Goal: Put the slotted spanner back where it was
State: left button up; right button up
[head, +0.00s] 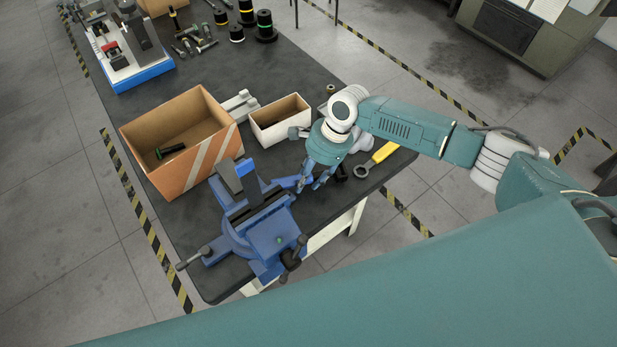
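A spanner with a yellow handle and a dark ring-like end (362,171) lies on the dark bench top near its right edge. I cannot make out a slot in it at this size. My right gripper (313,184) points down over the bench, between the blue vise (265,228) and the spanner. Its fingers are apart, with nothing visible between them. The spanner lies to the right of the gripper and apart from it. My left gripper is out of view.
A cardboard box (160,128) with a dark cylindrical item inside stands left of the vise. A small white-walled box (273,131) stands behind the gripper. Farther back are a blue-based fixture (145,76), black-and-coloured spools (265,28) and loose bolts.

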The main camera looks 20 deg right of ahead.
jog(key=shift+s+f, duration=0.2)
jog(key=shift+f, duration=0.4)
jog(key=shift+a+r, duration=0.1)
jog(key=shift+r, duration=0.15)
jog(key=b+v, duration=0.2)
jog(key=v, duration=1.1)
jog(key=shift+w+a, duration=0.15)
jog(key=shift+w, duration=0.15)
